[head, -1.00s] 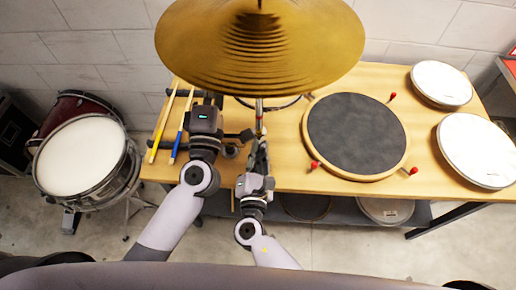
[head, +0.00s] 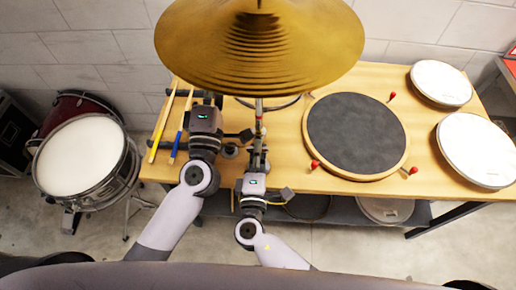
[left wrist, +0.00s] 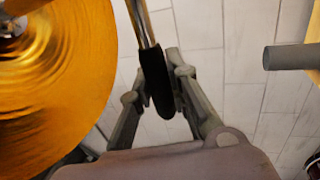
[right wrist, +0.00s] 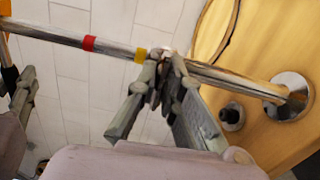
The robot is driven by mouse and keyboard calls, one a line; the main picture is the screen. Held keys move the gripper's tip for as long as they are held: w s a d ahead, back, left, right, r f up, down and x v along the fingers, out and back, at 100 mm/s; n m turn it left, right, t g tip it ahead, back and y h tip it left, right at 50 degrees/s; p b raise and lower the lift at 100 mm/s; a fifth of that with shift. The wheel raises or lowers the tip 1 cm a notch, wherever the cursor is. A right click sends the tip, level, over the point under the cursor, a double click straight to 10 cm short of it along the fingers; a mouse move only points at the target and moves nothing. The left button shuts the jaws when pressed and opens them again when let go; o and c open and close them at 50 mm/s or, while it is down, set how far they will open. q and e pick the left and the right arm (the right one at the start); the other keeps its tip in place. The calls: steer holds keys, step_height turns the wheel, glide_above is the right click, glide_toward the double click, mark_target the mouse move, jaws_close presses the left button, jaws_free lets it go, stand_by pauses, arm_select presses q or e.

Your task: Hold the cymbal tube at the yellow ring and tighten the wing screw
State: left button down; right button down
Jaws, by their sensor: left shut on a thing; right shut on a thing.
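The cymbal tube (right wrist: 115,47) runs from under the gold cymbal (head: 258,48) down to a round metal flange on the bench. It has a red ring (right wrist: 89,43) and a yellow ring (right wrist: 140,55). My right gripper (right wrist: 168,70) is shut on the tube, right beside the yellow ring on its flange side. My left gripper (left wrist: 166,88) is shut on a black, elongated piece, apparently the wing screw (left wrist: 158,82), at the end of a thin rod. In the head view my left gripper (head: 240,135) is left of the tube, and the screw cannot be made out.
The wooden bench (head: 290,178) holds a dark round pad (head: 357,135) with red knobs right of the tube, and white drumheads (head: 442,83) farther right. Drumsticks (head: 163,125) lie at its left end. A drum (head: 80,158) stands on the floor at left.

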arm_select(q)
steer(key=shift+r, duration=0.25)
arm_select(e)
steer(key=m, duration=0.4)
steer(key=shift+f+m, duration=0.1)
steer(key=shift+m, duration=0.3)
steer(key=m, duration=0.9)
steer(key=shift+f, duration=0.1)
steer(key=shift+m, duration=1.8)
steer(key=shift+f, duration=0.1)
steer(key=c, duration=2)
jaws_free()
steer(key=shift+c, duration=0.2)
steer(key=o, duration=0.3)
steer(key=shift+a, duration=0.1)
steer(key=shift+o, duration=0.2)
